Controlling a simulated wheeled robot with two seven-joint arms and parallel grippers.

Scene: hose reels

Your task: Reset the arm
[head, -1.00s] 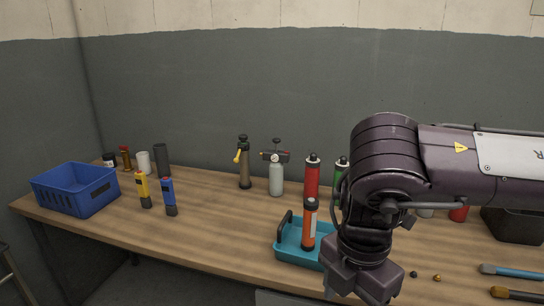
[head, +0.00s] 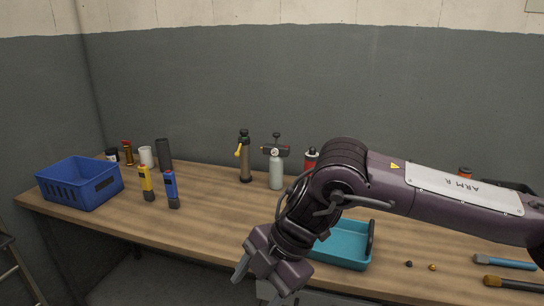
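My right arm comes in from the right and reaches across the front of the bench. Its gripper (head: 259,284) hangs at the front edge, left of the teal tray (head: 345,249). Its fingers look spread, with nothing seen between them. The arm hides the left part of the tray and most of a red cylinder (head: 311,157) behind it. My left gripper is not in view.
A blue basket (head: 75,190) stands at the far left of the wooden bench (head: 220,215). Near it are a yellow tool (head: 146,183) and a blue tool (head: 171,190). A grey bottle (head: 276,174) stands at the back. Brushes (head: 510,284) lie at the right.

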